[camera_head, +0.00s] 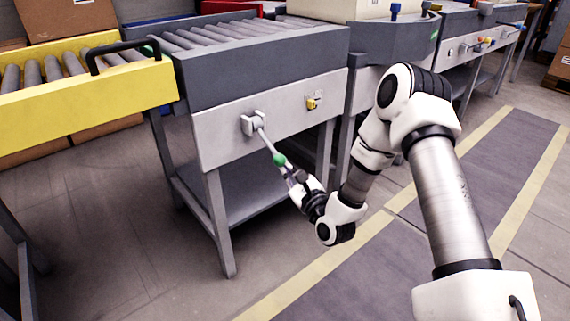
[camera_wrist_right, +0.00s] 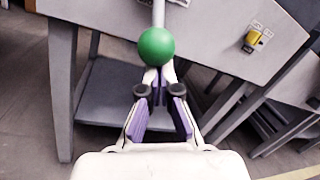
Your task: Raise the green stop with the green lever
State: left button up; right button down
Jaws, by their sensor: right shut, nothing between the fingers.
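The green lever is a grey rod with a green ball knob (camera_head: 279,159), angled down and outward from a bracket (camera_head: 253,122) on the grey conveyor's side panel. The knob also shows in the right wrist view (camera_wrist_right: 156,46), straight ahead of the fingers. My right gripper (camera_head: 291,175) is shut and empty, its fingertips just below the knob; I cannot tell whether they touch it. Its fingers show in the wrist view (camera_wrist_right: 158,76). A small green piece (camera_head: 148,50) shows near the roller end; I cannot tell whether it is the stop. My left gripper is out of view.
A yellow roller conveyor (camera_head: 90,105) with a black handle (camera_head: 122,55) stands at left. A small yellow control (camera_head: 312,103) is on the same panel, right of the lever. A lower shelf (camera_head: 245,185) lies beneath. The floor in front is open.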

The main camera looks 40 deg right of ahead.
notch_tip(320, 180, up, 16)
jog(key=n+g+p, duration=0.1)
jog(key=g+p, duration=1)
jog(key=p, duration=1.5)
jog(key=shift+s, duration=0.45)
jog(key=shift+w+d, duration=0.1)
jog(key=shift+d, duration=0.1)
